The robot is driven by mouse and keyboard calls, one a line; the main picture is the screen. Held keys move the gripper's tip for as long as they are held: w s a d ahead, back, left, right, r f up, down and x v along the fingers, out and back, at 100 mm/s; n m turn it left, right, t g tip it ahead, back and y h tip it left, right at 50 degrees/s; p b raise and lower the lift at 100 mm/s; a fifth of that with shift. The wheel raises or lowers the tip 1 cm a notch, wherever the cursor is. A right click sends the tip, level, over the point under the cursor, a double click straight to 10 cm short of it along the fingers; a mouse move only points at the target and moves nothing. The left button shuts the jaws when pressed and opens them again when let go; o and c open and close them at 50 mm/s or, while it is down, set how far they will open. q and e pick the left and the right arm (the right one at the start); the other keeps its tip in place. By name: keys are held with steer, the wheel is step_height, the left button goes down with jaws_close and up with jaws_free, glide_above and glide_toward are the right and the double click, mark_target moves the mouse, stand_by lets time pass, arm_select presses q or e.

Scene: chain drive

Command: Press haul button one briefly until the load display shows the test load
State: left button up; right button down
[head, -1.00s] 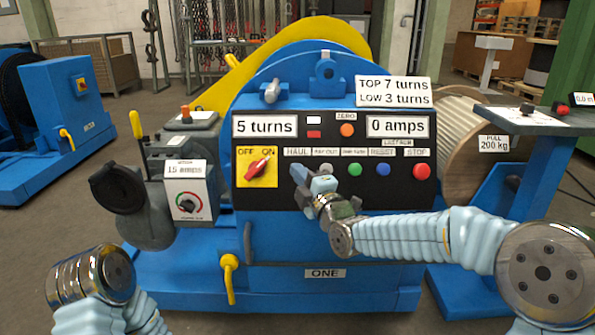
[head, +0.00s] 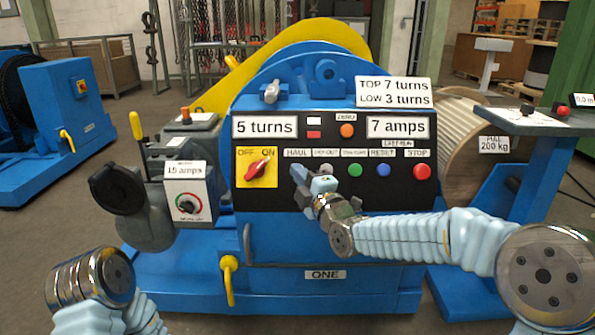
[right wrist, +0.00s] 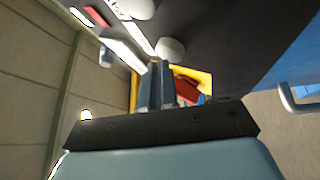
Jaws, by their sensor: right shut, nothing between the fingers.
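The blue winch labelled ONE carries a black control panel (head: 400,198). My right gripper (head: 301,180) is shut, with its fingertips at the panel just under the HAUL label (head: 297,153). The haul button is hidden behind the fingers, so contact cannot be seen directly. In the right wrist view the closed fingers (right wrist: 160,85) point at the panel beside the red switch (right wrist: 187,88). The amps display (head: 397,127) reads 7 amps and the turns display (head: 265,127) reads 5 turns. Only part of my left arm shows; its gripper is out of view.
A red and yellow OFF/ON switch (head: 257,168) is left of my fingers. Green (head: 354,170), blue (head: 383,170) and red stop (head: 421,171) buttons lie to the right, above my right forearm. A dial box (head: 188,196) marked 15 amps stands left. A 200 kg sign (head: 494,145) hangs right.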

steer(key=shift+s+r+b, duration=0.3)
steer(key=shift+s+b, duration=0.05)
steer(key=shift+s, duration=0.5)
steer(key=s, duration=0.1)
steer(key=s+r+b, duration=0.1)
steer(key=s, duration=0.1)
steer(key=s+r, duration=0.1)
steer(key=shift+s+r, duration=0.15)
